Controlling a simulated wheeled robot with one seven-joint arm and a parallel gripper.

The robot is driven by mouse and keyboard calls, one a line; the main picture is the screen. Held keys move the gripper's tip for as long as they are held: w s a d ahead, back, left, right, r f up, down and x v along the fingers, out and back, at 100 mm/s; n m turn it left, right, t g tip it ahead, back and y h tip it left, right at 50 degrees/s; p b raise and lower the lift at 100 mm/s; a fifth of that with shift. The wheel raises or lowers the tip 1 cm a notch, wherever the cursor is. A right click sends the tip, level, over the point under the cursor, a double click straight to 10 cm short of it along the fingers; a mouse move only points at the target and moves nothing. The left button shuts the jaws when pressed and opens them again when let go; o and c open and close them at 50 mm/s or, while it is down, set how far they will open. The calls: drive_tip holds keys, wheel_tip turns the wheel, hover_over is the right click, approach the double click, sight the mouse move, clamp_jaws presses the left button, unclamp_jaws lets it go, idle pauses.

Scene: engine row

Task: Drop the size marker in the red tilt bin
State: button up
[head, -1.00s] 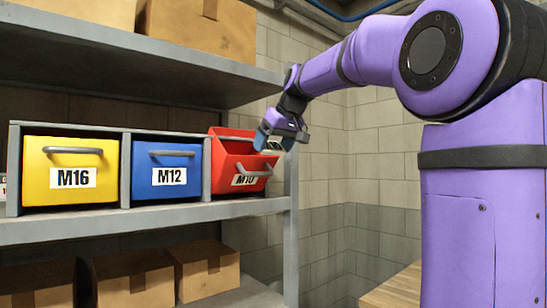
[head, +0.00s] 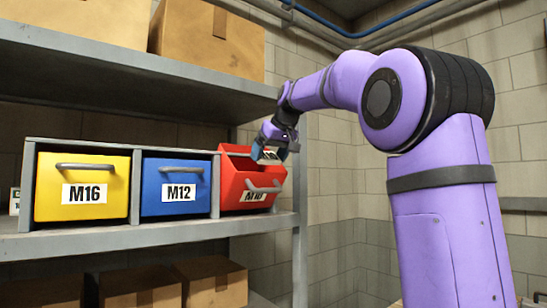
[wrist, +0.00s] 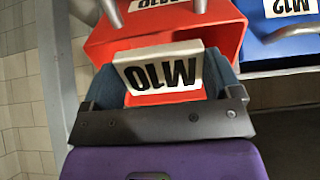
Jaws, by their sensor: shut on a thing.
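The size marker is a white block with black M10 lettering (wrist: 160,72), upside down in the wrist view. My gripper (head: 268,151) is shut on it, with a blue-grey finger on each side. The red tilt bin (head: 233,190) is tipped forward and open at the right end of the bin row, with a grey handle and a partly hidden M10 label. My gripper and the marker are at the bin's open top, near its right side. In the wrist view the red bin (wrist: 226,32) lies behind the marker; the marker hides part of its inside.
A yellow M16 bin (head: 60,200) and a blue M12 bin (head: 177,205) stand shut to the left. The grey shelf above (head: 130,58) overhangs the row. A grey upright post (head: 300,230) stands just right of the red bin. Cardboard boxes sit above and below.

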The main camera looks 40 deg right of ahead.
drive_tip(key=shift+w+a+r, duration=0.1)
drive_tip(key=shift+w+r, duration=0.2)
drive_tip(key=shift+w, duration=0.3)
drive_tip(key=shift+w+d+r, duration=0.1)
drive_tip(key=shift+w+r, duration=0.15)
drive_tip(key=shift+w, duration=0.4)
drive_tip(key=shift+w+a+r, duration=0.1)
drive_tip(key=shift+w+r, duration=0.2)
drive_tip(key=shift+w, duration=0.3)
drive_tip(key=o, duration=0.7)
drive_tip(key=shift+o, duration=0.2)
drive_tip(key=shift+r, duration=0.1)
drive_tip(key=v, duration=1)
drive_tip(key=shift+s+r, duration=0.2)
